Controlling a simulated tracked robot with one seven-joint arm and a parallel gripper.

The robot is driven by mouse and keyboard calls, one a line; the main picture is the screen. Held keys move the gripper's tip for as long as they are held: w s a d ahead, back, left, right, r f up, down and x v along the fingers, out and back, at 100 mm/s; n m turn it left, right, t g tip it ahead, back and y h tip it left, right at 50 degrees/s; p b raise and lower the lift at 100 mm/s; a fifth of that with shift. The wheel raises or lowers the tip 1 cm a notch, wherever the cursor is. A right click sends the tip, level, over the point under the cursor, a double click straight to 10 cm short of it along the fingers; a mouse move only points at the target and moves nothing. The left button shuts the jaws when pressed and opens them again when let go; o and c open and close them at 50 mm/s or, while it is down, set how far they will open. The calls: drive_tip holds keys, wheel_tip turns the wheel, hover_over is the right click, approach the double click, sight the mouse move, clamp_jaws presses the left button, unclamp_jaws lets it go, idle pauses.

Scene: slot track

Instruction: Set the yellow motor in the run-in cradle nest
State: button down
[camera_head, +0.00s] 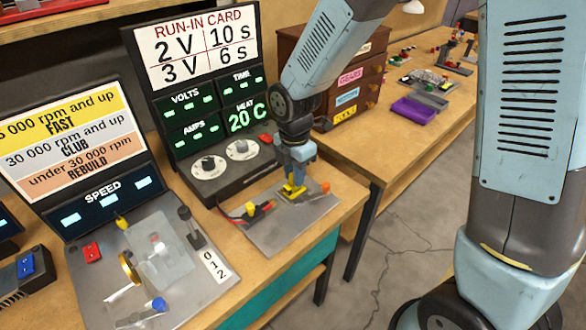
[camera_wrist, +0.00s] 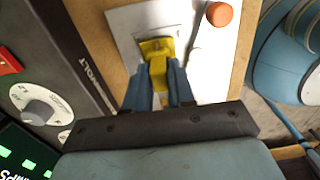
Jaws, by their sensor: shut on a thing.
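The yellow motor (camera_head: 292,191) is between the fingertips of my gripper (camera_head: 296,168), which points down over the grey run-in plate (camera_head: 272,235). In the wrist view the motor (camera_wrist: 158,73) shows between the two blue fingers of my gripper (camera_wrist: 158,85), which are shut on it. A wider yellow part lies just beyond the fingertips, over the pale plate (camera_wrist: 210,62). The cradle nest is mostly hidden under the motor and fingers. I cannot tell whether the motor touches it or is seated.
An orange knob (camera_head: 325,187) stands on the plate right of my gripper; it also shows in the wrist view (camera_wrist: 219,14). A yellow-capped piece with red leads (camera_head: 250,209) is at left. The dial panel (camera_head: 225,165) stands close behind. The bench edge is near on the right.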

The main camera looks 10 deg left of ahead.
drive_tip(key=shift+f, duration=0.15)
idle(0.7)
drive_tip(key=c, duration=0.9)
unclamp_jaws()
wheel_tip(320, 180, up, 13)
drive_tip(key=d+r+m+t, duration=0.1)
drive_tip(key=d+r+m, duration=0.55)
drive_tip(key=d, duration=0.25)
drive_tip(key=s+d+r+m+t, duration=0.1)
drive_tip(key=s+d+r+m, duration=0.1)
drive_tip(key=d+m, duration=0.5)
drive_tip(key=s+d+r+m+t, duration=0.2)
drive_tip(key=s+d+m, duration=0.3)
drive_tip(key=d+m, duration=0.2)
drive_tip(key=s+d+r+m+t, duration=0.1)
drive_tip(key=s+d+r+m, duration=0.2)
drive_tip(key=d+m, duration=0.4)
drive_tip(key=shift+s+d+m+t, duration=0.1)
drive_tip(key=shift+s+m+t, duration=0.2)
drive_tip(key=shift+s, duration=0.15)
